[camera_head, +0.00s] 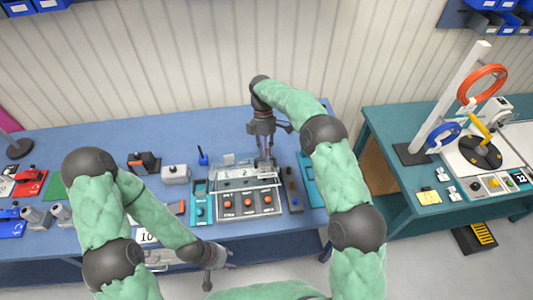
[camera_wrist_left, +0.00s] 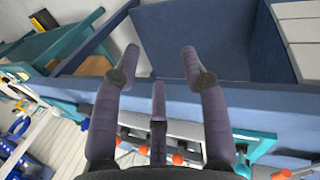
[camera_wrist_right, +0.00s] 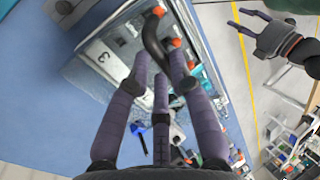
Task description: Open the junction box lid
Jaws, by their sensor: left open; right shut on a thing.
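The junction box (camera_head: 224,210) is a grey panel with several orange knobs and a clear lid (camera_head: 236,160) on the blue workbench. The lid's clear panel shows at the box's back part; how far it is raised is hard to tell. My right gripper (camera_head: 265,164) is over the box's back right part. In the right wrist view its fingers (camera_wrist_right: 160,62) are shut on a dark curved handle (camera_wrist_right: 155,32) of the lid. My left gripper (camera_head: 222,262) is open and empty, in front of the bench's front edge. Its spread fingers show in the left wrist view (camera_wrist_left: 159,55).
A teal table (camera_head: 400,110) with reels stands at the right.

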